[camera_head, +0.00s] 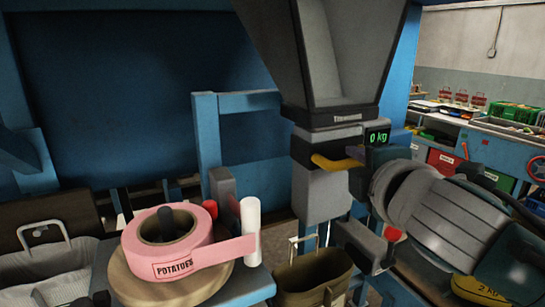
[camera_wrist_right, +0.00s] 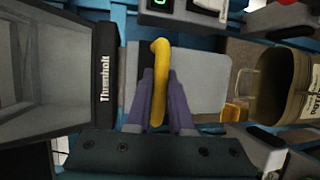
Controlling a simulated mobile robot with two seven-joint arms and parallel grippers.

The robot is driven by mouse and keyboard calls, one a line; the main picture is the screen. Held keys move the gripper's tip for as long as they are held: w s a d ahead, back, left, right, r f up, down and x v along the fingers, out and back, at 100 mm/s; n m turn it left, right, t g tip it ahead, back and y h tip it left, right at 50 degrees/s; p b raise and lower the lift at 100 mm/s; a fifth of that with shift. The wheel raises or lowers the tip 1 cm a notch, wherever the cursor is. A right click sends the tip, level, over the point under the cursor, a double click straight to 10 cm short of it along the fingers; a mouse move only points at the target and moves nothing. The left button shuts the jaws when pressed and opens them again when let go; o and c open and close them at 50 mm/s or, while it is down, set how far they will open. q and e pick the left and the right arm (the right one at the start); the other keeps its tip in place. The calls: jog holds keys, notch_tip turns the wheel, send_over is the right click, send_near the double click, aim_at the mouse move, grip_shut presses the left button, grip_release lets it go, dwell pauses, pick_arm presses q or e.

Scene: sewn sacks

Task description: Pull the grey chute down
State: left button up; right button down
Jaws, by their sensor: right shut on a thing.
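The grey chute (camera_head: 319,193) hangs below the dark hopper, at the middle right of the head view. A curved yellow handle (camera_head: 334,162) sticks out at its upper front. In the right wrist view, the chute shows as a pale grey panel (camera_wrist_right: 199,80) behind the yellow handle (camera_wrist_right: 160,75). My right gripper (camera_head: 356,158) is at the handle, its purple fingers shut on it from both sides. These fingers also show in the right wrist view (camera_wrist_right: 159,98). The gripper's body partly hides the chute's right side. My left gripper is not in view.
The hopper (camera_head: 345,113) is above the chute, beside a display (camera_head: 377,137) reading 0 kg. An open olive sack (camera_head: 313,280) is below. A pink POTATOES tape roll (camera_head: 166,243) and white cylinder (camera_head: 251,226) are left. Blue frame posts (camera_head: 207,145) stand behind.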

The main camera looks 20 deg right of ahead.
notch_tip(320, 180, down, 16)
jog(key=b, duration=1.3)
jog(key=shift+f, duration=0.25)
jog(key=shift+s+f, duration=0.1)
jog(key=c, duration=1)
grip_release()
jog(key=shift+o, duration=1)
jog(key=shift+r, duration=0.2)
jog(key=b+v, duration=0.1)
jog(key=v, duration=0.8)
jog(key=shift+s+a, duration=0.2)
jog(key=shift+s, duration=0.15)
